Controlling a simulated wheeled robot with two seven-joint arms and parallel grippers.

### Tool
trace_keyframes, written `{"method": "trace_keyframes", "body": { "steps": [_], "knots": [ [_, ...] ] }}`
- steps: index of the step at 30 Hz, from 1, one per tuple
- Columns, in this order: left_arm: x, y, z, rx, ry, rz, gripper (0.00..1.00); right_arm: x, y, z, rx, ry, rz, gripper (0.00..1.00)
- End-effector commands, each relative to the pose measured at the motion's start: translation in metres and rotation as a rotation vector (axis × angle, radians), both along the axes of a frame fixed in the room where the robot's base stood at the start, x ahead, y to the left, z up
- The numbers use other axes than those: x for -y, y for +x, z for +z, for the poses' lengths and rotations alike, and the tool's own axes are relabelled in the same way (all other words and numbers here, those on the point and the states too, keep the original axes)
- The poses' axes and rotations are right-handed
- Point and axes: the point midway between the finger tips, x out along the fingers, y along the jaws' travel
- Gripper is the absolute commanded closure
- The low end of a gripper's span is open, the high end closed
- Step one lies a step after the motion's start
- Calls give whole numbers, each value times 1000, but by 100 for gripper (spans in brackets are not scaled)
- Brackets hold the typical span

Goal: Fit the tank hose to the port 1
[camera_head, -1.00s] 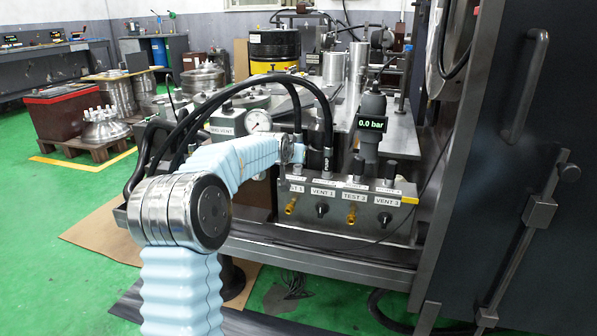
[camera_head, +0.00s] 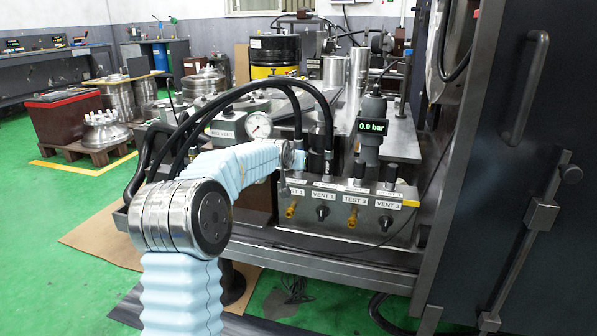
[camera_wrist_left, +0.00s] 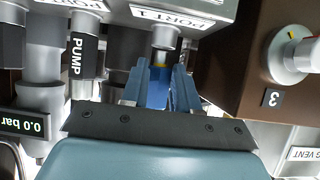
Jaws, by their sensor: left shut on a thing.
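In the left wrist view, my left gripper (camera_wrist_left: 158,90) is shut on a blue-collared hose end, the tank hose (camera_wrist_left: 157,84). The collar lies between its two fingers. A metal stub, port 1 (camera_wrist_left: 165,38), sits by the "PORT 1" label, in line with the hose end. A small yellow part shows between them. I cannot tell whether hose and stub touch. In the head view, my left gripper (camera_head: 293,156) is at the left end of the manifold (camera_head: 340,218), mostly hidden by my wrist. A black hose rises above it. My right gripper is not in view.
A hose labelled "PUMP" (camera_wrist_left: 82,55) stands close beside the held hose. A brown block with a knob (camera_wrist_left: 290,55) is close on the other side. A pressure display (camera_head: 371,127) reads 0.0 bar. A dial gauge (camera_head: 258,124) stands behind my forearm.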

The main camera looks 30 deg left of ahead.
Motion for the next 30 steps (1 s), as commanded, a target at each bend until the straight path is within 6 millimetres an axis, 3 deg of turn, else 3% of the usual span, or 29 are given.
{"method": "trace_keyframes", "body": {
  "steps": [23, 24, 29, 30],
  "knots": [
    [0, 0, -22, -4, -1, 0, 100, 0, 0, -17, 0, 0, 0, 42],
    [0, 0, -22, -5, -1, 0, 66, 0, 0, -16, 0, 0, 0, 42],
    [-1, -1, -24, -10, -1, 1, 42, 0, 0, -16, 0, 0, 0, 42],
    [-1, -1, -24, -11, -1, 2, 41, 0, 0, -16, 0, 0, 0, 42]
  ]
}}
